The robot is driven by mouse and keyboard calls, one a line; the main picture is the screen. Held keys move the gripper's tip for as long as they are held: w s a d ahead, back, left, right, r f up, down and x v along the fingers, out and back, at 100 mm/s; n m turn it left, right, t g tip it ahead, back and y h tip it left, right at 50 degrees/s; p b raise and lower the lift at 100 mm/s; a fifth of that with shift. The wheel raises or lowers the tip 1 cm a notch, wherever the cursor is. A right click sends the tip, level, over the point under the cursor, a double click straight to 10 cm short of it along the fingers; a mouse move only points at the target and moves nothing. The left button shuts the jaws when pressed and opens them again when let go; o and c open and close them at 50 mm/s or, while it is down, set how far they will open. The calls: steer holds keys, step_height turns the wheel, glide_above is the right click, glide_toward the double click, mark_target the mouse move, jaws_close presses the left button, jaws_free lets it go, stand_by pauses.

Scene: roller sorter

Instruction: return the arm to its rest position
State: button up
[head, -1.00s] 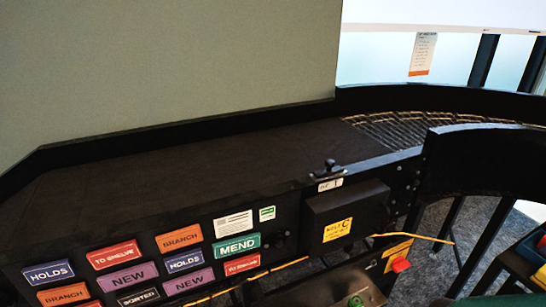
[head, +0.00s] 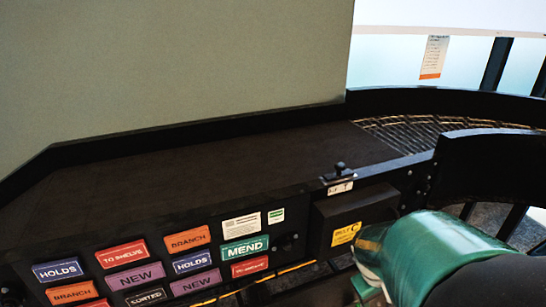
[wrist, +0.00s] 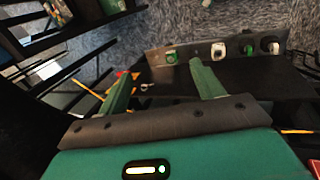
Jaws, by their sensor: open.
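My arm, green with a dark sleeve, reaches in from the lower right of the head view, in front of the sorter's side. In the wrist view my gripper (wrist: 157,82) shows two green fingers spread apart with nothing between them. Beyond the fingers are a dark panel and the grey speckled floor. The fingertips cannot be made out in the head view.
The black sorter bed (head: 200,170) is empty and runs to a curved roller section (head: 420,128). Its side carries coloured labels such as MEND (head: 245,250) and a black box with a yellow sticker (head: 346,233). In the wrist view, several knobs sit on a metal strip (wrist: 205,50).

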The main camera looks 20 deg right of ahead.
steer(key=a+r+t+y, duration=0.2)
steer(key=a+r, duration=0.6)
steer(key=a, duration=0.2)
steer(key=a+r+t+y, duration=0.2)
steer(key=a+r+t, duration=0.1)
steer(key=a+r, duration=0.5)
steer(key=a, duration=0.3)
steer(key=shift+s+t, duration=0.3)
steer(key=shift+s, duration=0.1)
steer(key=shift+c, duration=0.2)
